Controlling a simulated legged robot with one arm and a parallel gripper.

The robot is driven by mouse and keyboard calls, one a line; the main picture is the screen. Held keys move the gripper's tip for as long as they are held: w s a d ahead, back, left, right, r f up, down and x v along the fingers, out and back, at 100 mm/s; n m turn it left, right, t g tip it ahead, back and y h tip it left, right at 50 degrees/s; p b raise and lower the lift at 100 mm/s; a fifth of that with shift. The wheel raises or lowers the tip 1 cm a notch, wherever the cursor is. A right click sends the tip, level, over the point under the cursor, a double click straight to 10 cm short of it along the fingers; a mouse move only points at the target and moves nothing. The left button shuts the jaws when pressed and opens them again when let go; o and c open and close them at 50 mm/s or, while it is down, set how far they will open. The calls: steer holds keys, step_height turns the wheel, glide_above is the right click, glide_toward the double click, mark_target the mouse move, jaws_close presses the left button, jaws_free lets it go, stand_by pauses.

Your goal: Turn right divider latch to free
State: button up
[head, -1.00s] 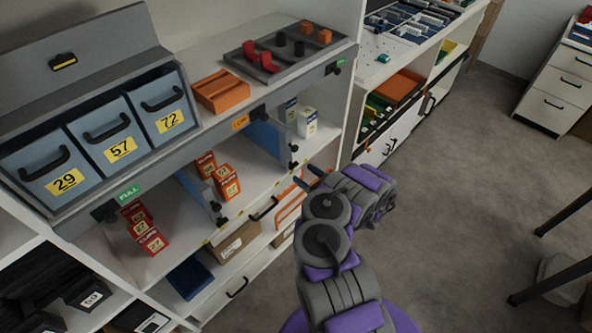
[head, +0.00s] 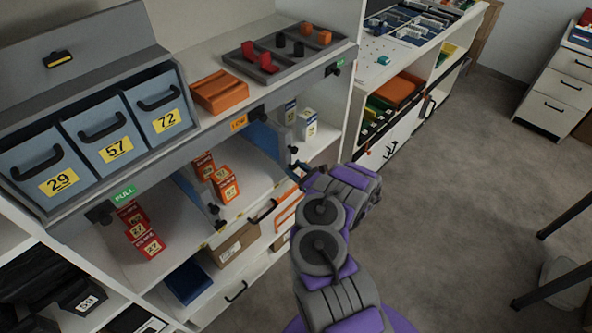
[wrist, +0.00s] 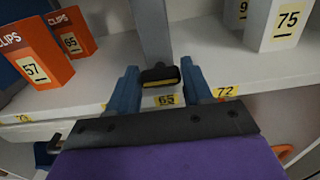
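The right divider (head: 264,137) is a blue panel standing on the shelf beneath the grey bin rack; its front post (wrist: 152,30) shows in the wrist view. The right divider latch (wrist: 160,75) is a small black bar with a yellow stripe at the foot of that post, lying crosswise. My gripper (wrist: 161,80) is open, with one blue finger on each side of the latch. Small gaps or light contact at the bar's ends cannot be told apart. In the head view my gripper (head: 303,171) is at the shelf's front edge, and its fingers are partly hidden.
Orange clip boxes (wrist: 38,55) stand left of the post and white boxes (wrist: 277,22) right of it. The left divider (head: 197,187) has its own black knobs. Yellow labels line the shelf edge (wrist: 245,88). Open grey floor (head: 440,200) lies to the right.

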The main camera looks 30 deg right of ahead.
steer(key=shift+d, duration=0.1)
steer(key=c, duration=0.6)
steer(key=shift+n, duration=0.3)
steer(key=n, duration=0.3)
steer(key=shift+n, duration=0.3)
steer(key=n, duration=0.9)
steer(key=shift+s+a+f, duration=0.15)
steer(key=shift+a+f, duration=0.05)
steer(key=shift+a, duration=0.05)
steer(key=shift+f+n, duration=0.1)
steer(key=shift+n, duration=2.2)
